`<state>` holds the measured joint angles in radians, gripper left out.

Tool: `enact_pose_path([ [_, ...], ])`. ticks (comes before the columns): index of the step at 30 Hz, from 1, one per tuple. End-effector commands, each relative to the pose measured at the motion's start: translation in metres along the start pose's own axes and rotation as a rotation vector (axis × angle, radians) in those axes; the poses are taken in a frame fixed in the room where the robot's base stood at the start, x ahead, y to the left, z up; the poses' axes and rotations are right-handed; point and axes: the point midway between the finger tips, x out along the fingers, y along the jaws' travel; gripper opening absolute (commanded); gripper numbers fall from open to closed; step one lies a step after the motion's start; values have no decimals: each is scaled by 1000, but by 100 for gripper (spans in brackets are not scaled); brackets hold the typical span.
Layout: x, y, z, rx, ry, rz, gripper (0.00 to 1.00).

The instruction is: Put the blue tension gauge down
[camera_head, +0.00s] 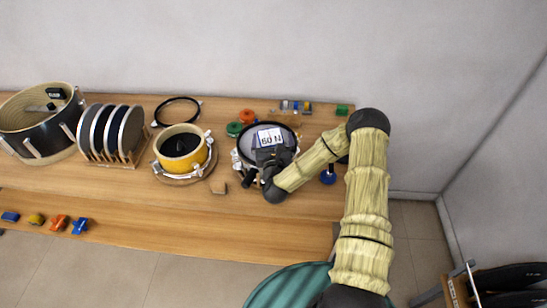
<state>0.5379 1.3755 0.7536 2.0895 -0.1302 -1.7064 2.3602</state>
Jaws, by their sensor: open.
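My gripper (262,165) hangs over the front part of a round drum with a dark mesh pad (252,150), right of the table's middle. It is open, though its fingers are small and dark in this view. A white label reading "60 N" (269,138) shows just behind my gripper, over the pad; I cannot tell what it is fixed to. No blue gauge can be made out at my fingertips, where my wrist covers part of the view. A small round blue item (328,177) stands on the table to the right, beside my arm; I cannot tell if it is the gauge.
A yellow drum (183,151), a rack of several discs (110,132) and a large dark drum (38,122) stand to the left. Small coloured items (248,116) lie behind the pad. Clamps (80,226) sit along the front left. The table front (190,205) is mostly clear.

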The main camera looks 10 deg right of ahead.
Motion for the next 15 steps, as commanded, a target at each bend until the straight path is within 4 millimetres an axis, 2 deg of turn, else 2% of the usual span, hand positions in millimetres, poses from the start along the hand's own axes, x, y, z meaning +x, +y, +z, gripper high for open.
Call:
enact_pose_path([
  [14,-90,1,2,4,0,2,98],
  [15,-93,1,-3,5,1,-1,98],
])
